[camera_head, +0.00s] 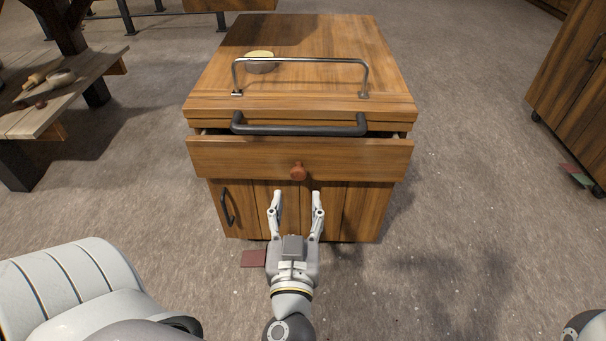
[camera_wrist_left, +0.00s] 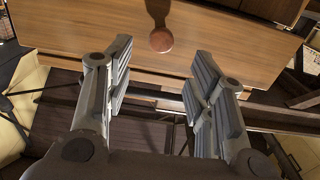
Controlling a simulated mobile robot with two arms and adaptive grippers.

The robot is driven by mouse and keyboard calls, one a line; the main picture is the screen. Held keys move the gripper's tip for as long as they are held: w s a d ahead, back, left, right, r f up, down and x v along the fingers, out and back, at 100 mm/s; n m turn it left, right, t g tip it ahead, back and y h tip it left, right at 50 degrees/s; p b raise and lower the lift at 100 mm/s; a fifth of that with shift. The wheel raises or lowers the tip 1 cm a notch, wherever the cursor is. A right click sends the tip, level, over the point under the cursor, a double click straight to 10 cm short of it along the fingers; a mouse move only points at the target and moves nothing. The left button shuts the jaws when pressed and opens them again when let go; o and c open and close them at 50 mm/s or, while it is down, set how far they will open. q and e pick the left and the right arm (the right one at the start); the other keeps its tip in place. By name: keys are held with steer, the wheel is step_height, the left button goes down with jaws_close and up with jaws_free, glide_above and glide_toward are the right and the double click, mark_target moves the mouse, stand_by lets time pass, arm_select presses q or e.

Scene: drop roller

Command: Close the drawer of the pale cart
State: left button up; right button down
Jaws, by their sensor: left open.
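The wooden cart (camera_head: 300,85) stands in front of me. Its drawer (camera_head: 235,158) is slightly pulled out, with a dark gap above its front. A round reddish knob (camera_head: 298,172) sits at the middle of the drawer front. My left gripper (camera_head: 297,197) is open and empty, just below and in front of the knob, with its fingers pointing at the cart. In the left wrist view the knob (camera_wrist_left: 161,40) and drawer front (camera_wrist_left: 110,50) lie beyond the open fingers (camera_wrist_left: 160,80), apart from them. My right gripper is not in view.
A dark bar handle (camera_head: 300,129) and a metal rail (camera_head: 300,62) are on the cart's top edge. A round tin (camera_head: 260,62) stands on top. A bench (camera_head: 45,100) is at left, another cabinet (camera_head: 575,90) at right. The floor around the cart is mostly clear.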

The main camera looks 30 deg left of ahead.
mark_target(298, 175)
arm_select(q)
steer(key=x, duration=0.9)
steer(key=shift+w+a, duration=0.15)
steer(key=shift+a, duration=0.05)
jaws_close()
